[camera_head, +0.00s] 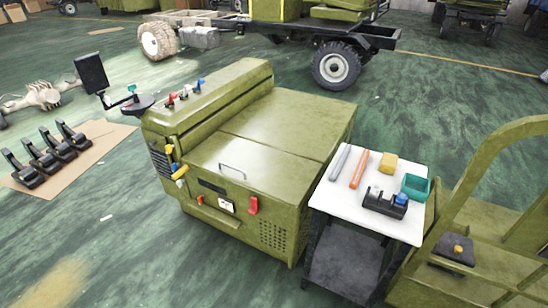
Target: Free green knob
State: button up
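A small green piece (132,89), which may be the green knob, sits above a dark round disc (137,105) at the left end of the olive machine (265,140). It is too small to tell its shape or how it is held. A black screen-like panel (91,73) stands just left of it. Red, white and blue knobs or levers (184,92) stand in a row along the machine's top. My gripper is not in view.
A white-topped cart (375,220) holds a teal bin (415,187), a yellow block (389,162), a tape dispenser (385,202) and two bars. Black pedal-like parts (45,157) lie on cardboard at left. An olive frame (480,230) stands at right. Floor is clear at front left.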

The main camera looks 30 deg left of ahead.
aim_at(132, 88)
jog(key=u, duration=2.5)
jog(key=i, duration=1.15)
jog(key=u, duration=0.35)
jog(key=i, duration=1.35)
jog(key=z, duration=0.95)
jog(key=i, duration=1.15)
jog(key=z, duration=0.15)
